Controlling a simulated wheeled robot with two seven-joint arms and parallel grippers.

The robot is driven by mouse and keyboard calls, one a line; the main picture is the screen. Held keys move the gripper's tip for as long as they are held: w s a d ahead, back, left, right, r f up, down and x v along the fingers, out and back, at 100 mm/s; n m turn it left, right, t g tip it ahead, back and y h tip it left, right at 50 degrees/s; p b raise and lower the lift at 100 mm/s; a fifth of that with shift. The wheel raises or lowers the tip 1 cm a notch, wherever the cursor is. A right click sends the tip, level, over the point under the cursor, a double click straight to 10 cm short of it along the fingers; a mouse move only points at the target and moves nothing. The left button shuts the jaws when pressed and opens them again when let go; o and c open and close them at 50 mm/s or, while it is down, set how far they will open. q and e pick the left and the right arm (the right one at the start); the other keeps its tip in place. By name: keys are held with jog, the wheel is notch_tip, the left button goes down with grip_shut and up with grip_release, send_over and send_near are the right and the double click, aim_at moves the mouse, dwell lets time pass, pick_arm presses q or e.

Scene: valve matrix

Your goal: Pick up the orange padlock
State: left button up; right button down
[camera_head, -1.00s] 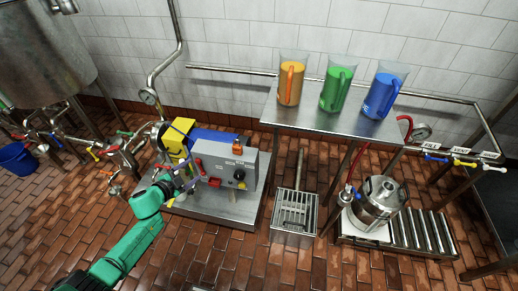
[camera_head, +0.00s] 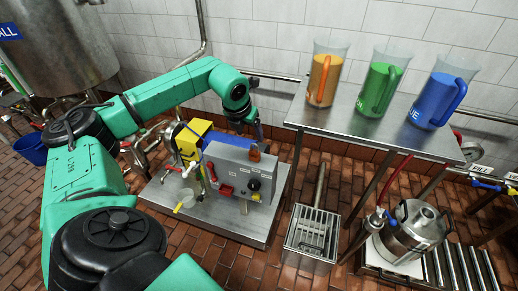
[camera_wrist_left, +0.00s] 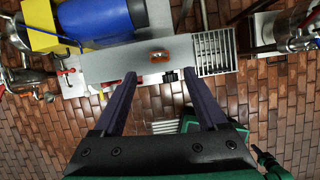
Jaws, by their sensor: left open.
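The small orange padlock (camera_head: 255,153) is on top of the grey control box (camera_head: 228,170), near its right end. It also shows in the left wrist view (camera_wrist_left: 160,57), just beyond and between the fingertips. My left gripper (camera_head: 258,136) is above the padlock, pointing down, and looks small and partly hidden by its own wrist in the head view. In the left wrist view its two dark fingers (camera_wrist_left: 160,79) are spread apart with nothing between them. I cannot tell the exact height gap.
A steel table (camera_head: 345,125) with orange, green and blue jugs is to the right. A floor grate (camera_head: 312,232) and a steel keg (camera_head: 413,228) are on the right.

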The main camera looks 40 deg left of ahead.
aim_at(254, 144)
pick_arm(q)
jog(key=x, duration=0.7)
jog(key=shift+w+a+f, duration=0.2)
jog(key=shift+w, duration=0.1)
jog(key=shift+r, duration=0.1)
grip_shut()
dwell(0.8)
